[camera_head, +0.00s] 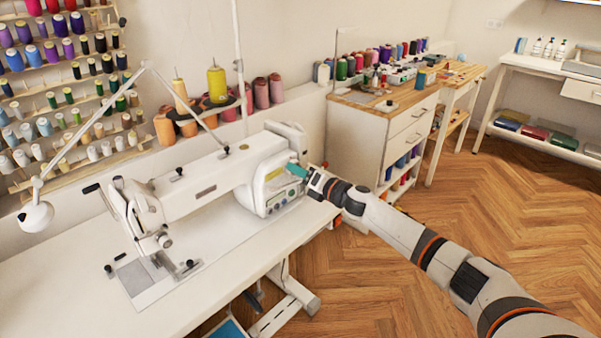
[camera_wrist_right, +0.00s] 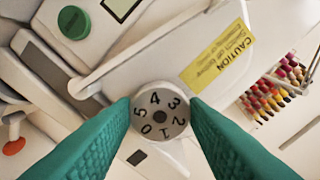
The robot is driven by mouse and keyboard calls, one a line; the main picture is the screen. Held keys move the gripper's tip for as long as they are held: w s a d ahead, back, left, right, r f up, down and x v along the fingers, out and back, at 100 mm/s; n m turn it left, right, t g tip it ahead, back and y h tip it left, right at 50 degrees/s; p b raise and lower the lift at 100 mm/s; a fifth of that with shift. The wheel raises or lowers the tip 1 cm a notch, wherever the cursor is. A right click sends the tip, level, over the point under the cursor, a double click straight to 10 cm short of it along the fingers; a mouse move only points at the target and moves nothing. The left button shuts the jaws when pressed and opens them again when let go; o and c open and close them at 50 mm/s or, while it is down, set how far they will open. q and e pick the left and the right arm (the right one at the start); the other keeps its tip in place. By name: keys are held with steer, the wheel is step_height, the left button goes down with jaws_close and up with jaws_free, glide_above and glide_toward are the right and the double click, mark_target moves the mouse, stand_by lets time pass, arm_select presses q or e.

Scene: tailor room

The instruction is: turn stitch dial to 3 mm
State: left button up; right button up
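The white sewing machine (camera_head: 207,186) stands on its table, with its right end facing my right arm. In the right wrist view the round grey stitch dial (camera_wrist_right: 159,117) carries the numbers 0 to 5. In that picture 4 is at the top, 3 at the upper right and 0 at the lower left. No pointer mark for the dial is clear. The green fingers of my right gripper (camera_wrist_right: 160,103) flank the dial closely on both sides and appear to touch its rim. In the head view my right gripper (camera_head: 298,171) hides the dial. My left gripper is out of view.
A yellow caution label (camera_wrist_right: 217,56) and a green knob (camera_wrist_right: 73,22) are near the dial. A thread stand with cones (camera_head: 216,84) is behind the machine. A white cabinet (camera_head: 378,125) stands to the right. The wooden floor is open at the right.

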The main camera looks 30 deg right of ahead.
steer(key=shift+c, duration=1.1)
steer(key=shift+m, duration=0.3)
steer(key=shift+r+m+p, duration=0.1)
steer(key=shift+m+p, duration=3.7)
steer(key=shift+m, duration=4.8)
steer(key=o, duration=1)
steer(key=shift+c, duration=0.2)
